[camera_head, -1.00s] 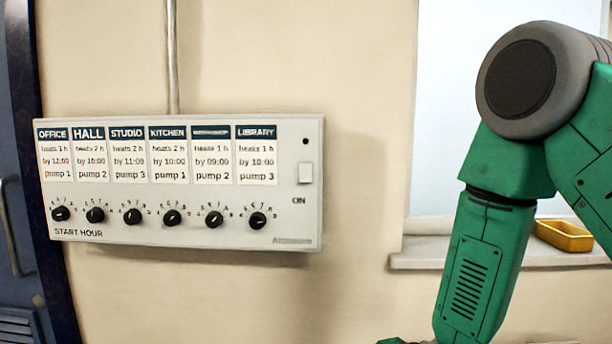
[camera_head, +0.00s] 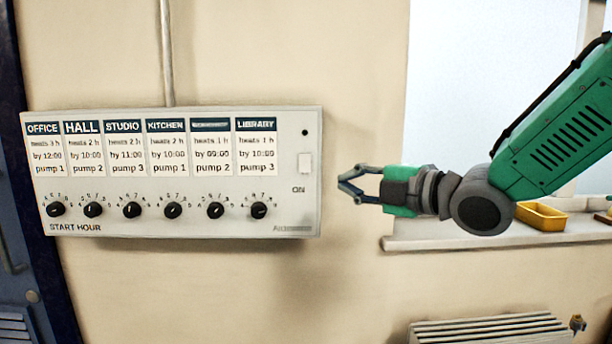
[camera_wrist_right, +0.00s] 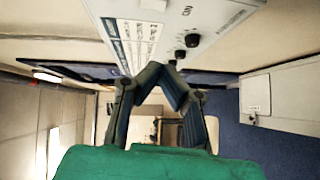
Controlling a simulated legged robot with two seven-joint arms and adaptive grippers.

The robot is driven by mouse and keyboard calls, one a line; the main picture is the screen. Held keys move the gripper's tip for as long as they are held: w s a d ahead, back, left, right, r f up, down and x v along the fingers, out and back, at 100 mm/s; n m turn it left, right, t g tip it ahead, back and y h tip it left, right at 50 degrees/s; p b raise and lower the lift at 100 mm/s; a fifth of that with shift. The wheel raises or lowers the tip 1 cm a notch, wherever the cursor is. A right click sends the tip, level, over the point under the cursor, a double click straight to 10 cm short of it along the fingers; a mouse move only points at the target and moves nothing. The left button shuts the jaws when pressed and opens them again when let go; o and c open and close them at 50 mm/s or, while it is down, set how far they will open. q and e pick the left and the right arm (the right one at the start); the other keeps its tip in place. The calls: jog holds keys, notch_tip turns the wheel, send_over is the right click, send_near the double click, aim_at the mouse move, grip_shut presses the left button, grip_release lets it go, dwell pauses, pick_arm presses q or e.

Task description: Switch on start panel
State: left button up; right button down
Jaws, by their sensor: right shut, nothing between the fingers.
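The start panel (camera_head: 150,213) is a pale box on the wall at the left of the head view. It has several printed labels above a row of black knobs marked START HOUR. A white rocker switch (camera_head: 305,163) sits at its right end, with ON printed below and a dark dot (camera_head: 305,132) above. My right gripper (camera_head: 343,187) is to the right of the panel's right edge, a little lower than the switch, pointing left. Its fingers meet at the tips and hold nothing. In the right wrist view the fingertips (camera_wrist_right: 162,66) show below the panel (camera_wrist_right: 196,18). My left gripper is not in view.
A window sill (camera_head: 400,243) with a yellow tray (camera_head: 541,216) lies behind my right arm. A radiator (camera_head: 490,330) stands at the lower right. A conduit (camera_head: 166,50) runs up from the panel. A blue cabinet (camera_head: 30,200) stands at the far left. The wall below the panel is clear.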

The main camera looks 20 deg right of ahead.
aim_at(305, 163)
jog(key=p+x, duration=0.1)
jog(key=x, duration=0.3)
jog(key=d+p+x, duration=0.1)
jog(key=x, duration=0.3)
jog(key=w+x, duration=0.1)
jog(key=x, duration=0.3)
jog(key=shift+d+p, duration=0.4)
jog(key=shift+d, duration=0.05)
jog(key=shift+w+d+f, duration=0.1)
jog(key=shift+w+d, duration=0.1)
jog(key=shift+w, duration=0.25)
jog(key=shift+d, duration=0.3)
jog(key=shift+w+f+b, duration=0.1)
jog(key=shift+f+b, duration=0.2)
jog(key=shift+b, duration=0.2)
jog(key=shift+w+a+r, duration=0.1)
jog(key=shift+a+r, duration=0.05)
jog(key=shift+a, duration=0.05)
